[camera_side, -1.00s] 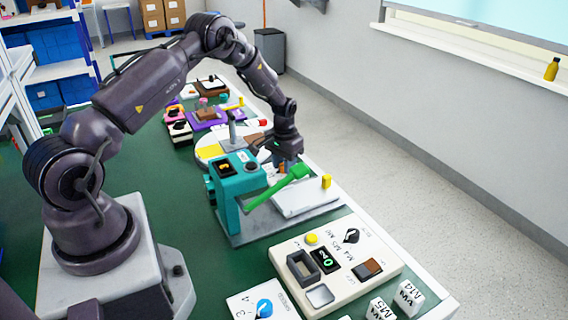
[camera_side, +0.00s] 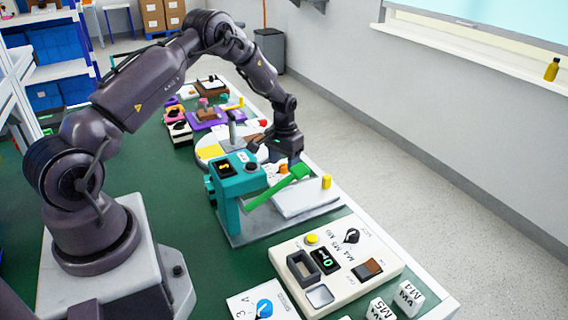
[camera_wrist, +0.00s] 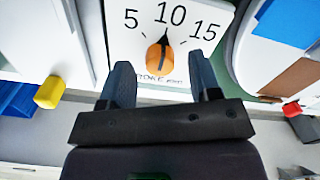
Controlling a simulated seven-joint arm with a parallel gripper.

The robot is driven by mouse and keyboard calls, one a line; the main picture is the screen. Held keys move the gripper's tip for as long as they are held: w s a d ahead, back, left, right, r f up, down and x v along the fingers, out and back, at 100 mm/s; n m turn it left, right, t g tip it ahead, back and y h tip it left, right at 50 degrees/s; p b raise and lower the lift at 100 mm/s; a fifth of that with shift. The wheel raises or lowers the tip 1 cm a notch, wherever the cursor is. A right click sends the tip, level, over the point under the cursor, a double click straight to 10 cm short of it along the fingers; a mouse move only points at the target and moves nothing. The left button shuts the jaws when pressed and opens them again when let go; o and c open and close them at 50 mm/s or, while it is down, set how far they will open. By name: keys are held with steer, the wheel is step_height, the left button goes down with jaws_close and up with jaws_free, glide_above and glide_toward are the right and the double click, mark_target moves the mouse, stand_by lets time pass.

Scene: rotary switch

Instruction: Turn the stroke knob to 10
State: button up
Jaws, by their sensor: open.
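The stroke knob (camera_wrist: 160,56) is orange and sits on a white plate with the numbers 5, 10 and 15. Its dark pointer points at the 10. My gripper (camera_wrist: 161,76) is open, with one dark finger on each side of the knob's lower end and a gap on both sides. In the side view, the orange knob (camera_side: 284,169) shows behind the green lever, just below my gripper (camera_side: 284,152). I cannot tell the exact height of the fingers above the plate.
A teal press (camera_side: 228,190) with a green lever (camera_side: 275,188) stands close in front of my gripper. A yellow peg (camera_side: 326,182) stands on the white block (camera_side: 305,203). A cream control panel (camera_side: 345,285) lies nearer the camera.

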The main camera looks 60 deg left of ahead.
mark_target(283, 166)
step_height(283, 166, up, 12)
stand_by(0.3)
steer(key=s+d+r+m+t, duration=0.4)
steer(key=s+d+r+t, duration=0.1)
steer(key=s+d+r, duration=1.5)
steer(key=s+d, duration=0.2)
steer(key=s, duration=0.2)
steer(key=shift+s+r+m+t, duration=0.3)
steer(key=shift+d, duration=0.1)
